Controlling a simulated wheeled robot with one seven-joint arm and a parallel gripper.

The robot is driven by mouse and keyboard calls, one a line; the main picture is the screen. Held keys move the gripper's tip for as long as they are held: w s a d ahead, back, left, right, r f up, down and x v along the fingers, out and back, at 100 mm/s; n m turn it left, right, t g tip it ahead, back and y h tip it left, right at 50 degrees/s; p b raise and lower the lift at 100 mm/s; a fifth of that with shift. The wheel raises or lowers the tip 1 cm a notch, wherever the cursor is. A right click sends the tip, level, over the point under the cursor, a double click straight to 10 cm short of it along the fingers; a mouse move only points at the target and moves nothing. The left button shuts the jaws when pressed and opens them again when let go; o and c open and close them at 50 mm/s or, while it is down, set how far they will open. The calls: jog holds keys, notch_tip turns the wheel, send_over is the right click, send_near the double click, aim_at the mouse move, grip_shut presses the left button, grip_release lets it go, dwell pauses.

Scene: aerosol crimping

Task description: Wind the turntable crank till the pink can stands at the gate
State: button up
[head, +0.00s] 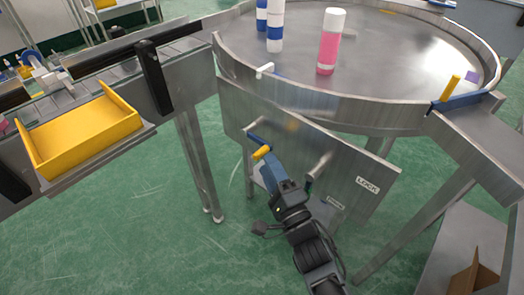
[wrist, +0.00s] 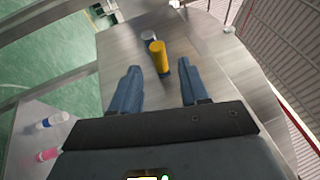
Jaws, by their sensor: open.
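The turntable (head: 395,60) is a round steel table with a raised rim. The pink can (head: 329,45), with a white cap, stands on it near the middle of the visible top. The gate appears to be the blue bar (head: 462,102) with a yellow post at the right rim, where a chute joins; the pink can is apart from it. The crank's yellow handle (head: 262,152) sits on a blue arm on the front panel. My gripper (head: 268,162) is open at the handle. In the wrist view the handle (wrist: 159,57) shows between my open fingertips (wrist: 158,72); contact is unclear.
Blue-and-white cans (head: 275,30) stand left of the pink can. A bar handle (head: 319,165) sticks out of the panel right of the crank, near a LOCK label (head: 367,186). A yellow tray (head: 85,135) is at left. A steel chute (head: 490,130) leads off right.

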aim_at(261, 149)
jog(key=shift+b+x, duration=0.6)
jog(key=shift+x, duration=2.1)
jog(key=shift+c, duration=0.3)
grip_shut()
jog(key=shift+r, duration=0.1)
